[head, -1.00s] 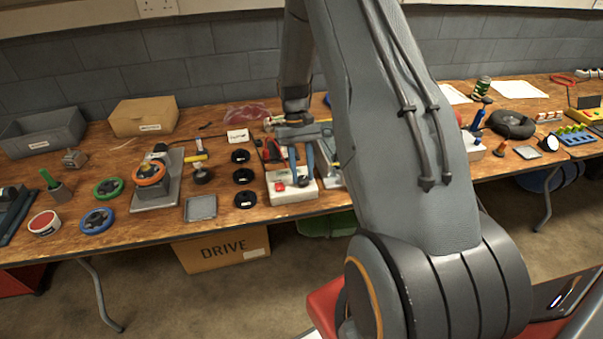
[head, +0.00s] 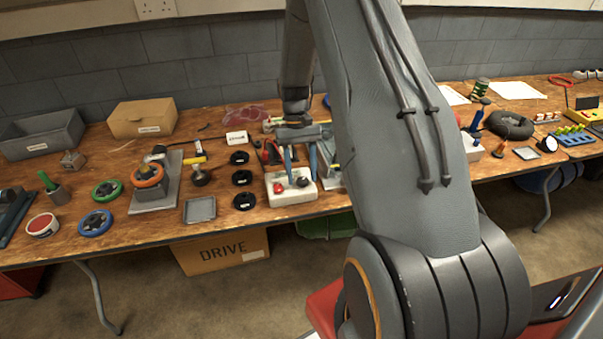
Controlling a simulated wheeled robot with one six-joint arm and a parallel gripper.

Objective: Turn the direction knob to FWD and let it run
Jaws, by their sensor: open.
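A white control box (head: 292,196) stands near the table's front edge, left of my arm in the head view. On its top are a red button or knob (head: 280,190) at the left and a dark knob (head: 302,182) at the right. My gripper (head: 301,177) points down over the box, open, with its blue-grey fingers close to the dark knob. I cannot tell whether the fingers touch it. Its pointer and any FWD marking are too small to read.
Several black discs (head: 242,178) lie left of the box. An orange ring on a grey stand (head: 147,176) and a grey tray (head: 200,209) are farther left. Red-handled pliers (head: 270,153) lie behind the box.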

